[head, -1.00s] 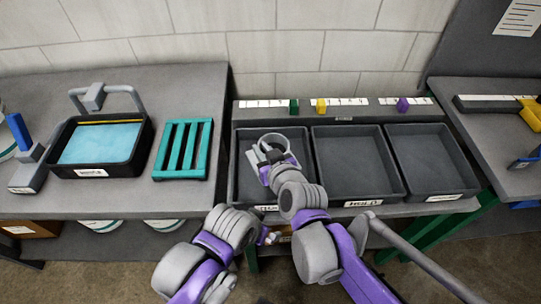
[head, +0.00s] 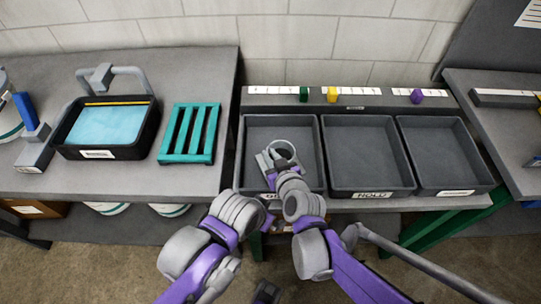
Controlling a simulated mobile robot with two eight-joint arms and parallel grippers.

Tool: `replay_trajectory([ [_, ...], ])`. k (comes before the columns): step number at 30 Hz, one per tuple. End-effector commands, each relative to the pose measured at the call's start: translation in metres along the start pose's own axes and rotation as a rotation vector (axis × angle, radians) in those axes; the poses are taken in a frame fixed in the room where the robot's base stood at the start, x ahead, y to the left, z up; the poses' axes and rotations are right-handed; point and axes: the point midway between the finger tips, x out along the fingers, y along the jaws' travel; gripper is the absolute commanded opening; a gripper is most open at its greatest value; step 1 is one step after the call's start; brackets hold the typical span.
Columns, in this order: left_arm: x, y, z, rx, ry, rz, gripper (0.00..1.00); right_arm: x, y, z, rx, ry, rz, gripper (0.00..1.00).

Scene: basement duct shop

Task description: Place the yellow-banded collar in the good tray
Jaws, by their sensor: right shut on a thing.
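The collar (head: 283,143) is a pale grey ring seen from above. No yellow band can be made out on it from here. My right gripper (head: 273,161) is shut on the collar, over the left of the three grey trays. Whether the collar touches the tray floor cannot be told. This left tray (head: 255,130) has a front label partly hidden by my right arm; a letter like G shows. Nothing else is seen in it.
The middle tray (head: 365,192), labelled HOLD, and the right tray (head: 445,190) are empty. A black basin (head: 130,150) with a blue surface and a teal rack (head: 189,157) stand left.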

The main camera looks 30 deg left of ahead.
Motion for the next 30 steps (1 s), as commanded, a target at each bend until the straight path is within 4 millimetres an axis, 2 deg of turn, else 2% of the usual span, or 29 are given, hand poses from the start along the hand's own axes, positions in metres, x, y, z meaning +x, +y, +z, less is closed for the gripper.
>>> replay_trajectory([
  [3, 0.0, 0.0, 0.0, 0.0, 0.0, 0.0, 1.0, 0.0, 0.0, 0.001, -0.002, -0.002, -0.001, 0.0],
  [4, 0.0, 0.0, 0.0, 0.0, 0.0, 0.0, 1.0, 0.0, 0.0, 0.001, -0.002, -0.003, -0.001, 0.2],
  [9, 0.0, 0.0, 0.0, 0.0, 0.0, 0.0, 1.0, 0.0, 0.0, 0.001, -0.002, -0.003, -0.001, 0.48],
  [20, 0.0, 0.0, 0.0, 0.0, 0.0, 0.0, 1.0, -0.004, 0.0, 0.0, -0.002, -0.002, -0.001, 0.48],
  [23, -0.001, 0.0, -0.001, 0.0, 0.0, 0.0, 1.0, -0.015, 0.0, 0.0, -0.002, -0.002, 0.0, 0.48],
  [30, -0.004, 0.0, -0.003, 0.0, 0.002, 0.0, 1.0, -0.062, 0.0, 0.0, -0.001, -0.002, 0.0, 0.48],
])
